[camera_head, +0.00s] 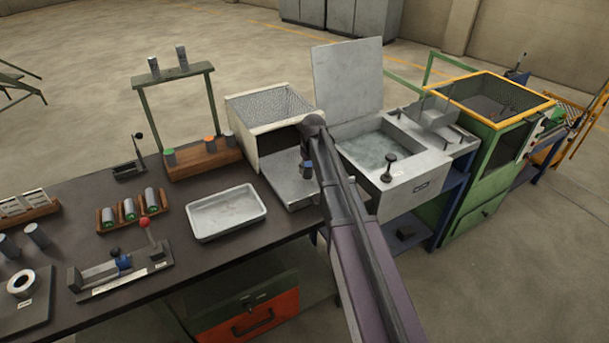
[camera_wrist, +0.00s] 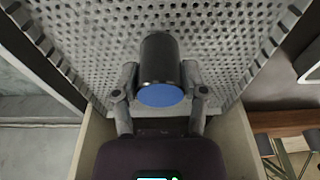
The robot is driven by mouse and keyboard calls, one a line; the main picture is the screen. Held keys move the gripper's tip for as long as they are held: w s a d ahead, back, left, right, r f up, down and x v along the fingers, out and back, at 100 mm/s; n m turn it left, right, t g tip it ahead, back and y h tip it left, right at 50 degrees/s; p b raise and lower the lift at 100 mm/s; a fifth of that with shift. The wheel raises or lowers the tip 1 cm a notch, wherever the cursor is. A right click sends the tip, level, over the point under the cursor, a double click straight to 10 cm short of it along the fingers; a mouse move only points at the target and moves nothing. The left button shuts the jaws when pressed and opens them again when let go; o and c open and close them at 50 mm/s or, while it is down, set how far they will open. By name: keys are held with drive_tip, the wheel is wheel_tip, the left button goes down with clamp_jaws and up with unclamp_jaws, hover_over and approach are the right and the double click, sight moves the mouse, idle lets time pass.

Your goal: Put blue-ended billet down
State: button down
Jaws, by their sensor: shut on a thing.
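The blue-ended billet (camera_wrist: 160,60) is a dark cylinder whose flat blue end faces my wrist camera. My gripper (camera_wrist: 160,82) is shut on it, one finger on each side. Behind it in the wrist view is a grey perforated surface (camera_wrist: 90,45); I cannot tell whether the billet touches it. In the head view my gripper (camera_head: 307,170) is small and partly hidden by my arm, in front of the beige furnace box (camera_head: 243,120) with a perforated top.
A white tray (camera_head: 194,226) lies left of the furnace. A wooden rack (camera_head: 190,170) and another billet rack (camera_head: 108,226) stand farther left. A water tank (camera_head: 412,188) with a raised lid stands on the right. Dark bench top is free around the tray.

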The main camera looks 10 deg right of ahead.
drive_tip(key=shift+f+b, duration=0.4)
drive_tip(key=shift+f, duration=0.3)
drive_tip(key=shift+c, duration=0.7)
unclamp_jaws()
drive_tip(key=shift+f, duration=0.1)
wheel_tip(320, 180, up, 12)
drive_tip(key=s+p, duration=0.1)
drive_tip(key=p, duration=1.1)
drive_tip(key=shift+s+d, duration=0.3)
drive_tip(key=shift+s, duration=0.05)
drive_tip(key=s+a+m+g, duration=0.1)
drive_tip(key=s+a+m, duration=0.1)
drive_tip(key=s, duration=2.4)
drive_tip(key=shift+s+m+g+h, duration=0.2)
drive_tip(key=shift+m+g+h, duration=0.15)
drive_tip(key=shift+m, duration=0.45)
